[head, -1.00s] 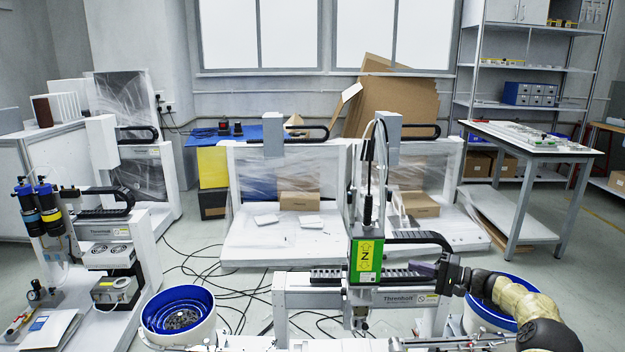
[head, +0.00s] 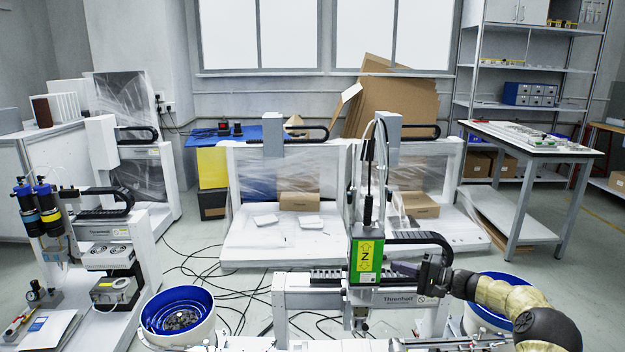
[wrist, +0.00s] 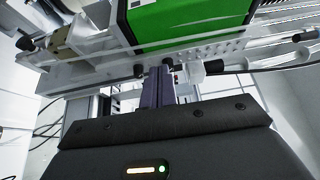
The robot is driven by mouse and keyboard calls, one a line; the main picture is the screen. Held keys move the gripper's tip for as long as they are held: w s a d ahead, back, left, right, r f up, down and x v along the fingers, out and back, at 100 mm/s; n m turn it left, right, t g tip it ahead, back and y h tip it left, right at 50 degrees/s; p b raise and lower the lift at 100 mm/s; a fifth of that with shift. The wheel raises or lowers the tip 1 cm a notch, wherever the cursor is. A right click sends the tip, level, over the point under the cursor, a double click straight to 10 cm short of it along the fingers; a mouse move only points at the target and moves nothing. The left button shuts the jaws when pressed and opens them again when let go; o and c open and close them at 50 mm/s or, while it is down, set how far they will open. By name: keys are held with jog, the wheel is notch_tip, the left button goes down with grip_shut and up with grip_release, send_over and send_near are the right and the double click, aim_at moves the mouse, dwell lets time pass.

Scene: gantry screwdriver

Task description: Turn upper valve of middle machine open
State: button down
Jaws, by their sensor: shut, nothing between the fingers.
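The middle machine is the white gantry (head: 330,297) with a green block marked Z (head: 366,262). Its green block (wrist: 185,22) and a pale perforated rail (wrist: 225,48) fill the upper part of the wrist view. My gripper (head: 396,267) is just right of the green block in the head view, fingers pointing left. In the wrist view my gripper (wrist: 157,72) is shut and empty, its tips near the rail and small dark knobs (wrist: 140,71). I cannot tell which fitting is the upper valve, nor whether the fingers touch anything.
A blue-lined bowl (head: 178,317) stands left of the gantry, and another (head: 505,281) lies behind my arm at right. A dark cable chain (head: 425,239) arches above my gripper. Another machine (head: 105,232) stands at left. Loose cables lie on the floor.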

jog(key=shift+a, duration=0.9)
jog(key=shift+w+r, duration=0.1)
jog(key=shift+w, duration=0.05)
jog(key=shift+w+r, duration=0.1)
jog(key=shift+r+p, duration=0.35)
jog(key=shift+p, duration=0.05)
jog(key=shift+r+p, duration=0.3)
jog(key=shift+r, duration=0.15)
dwell(0.7)
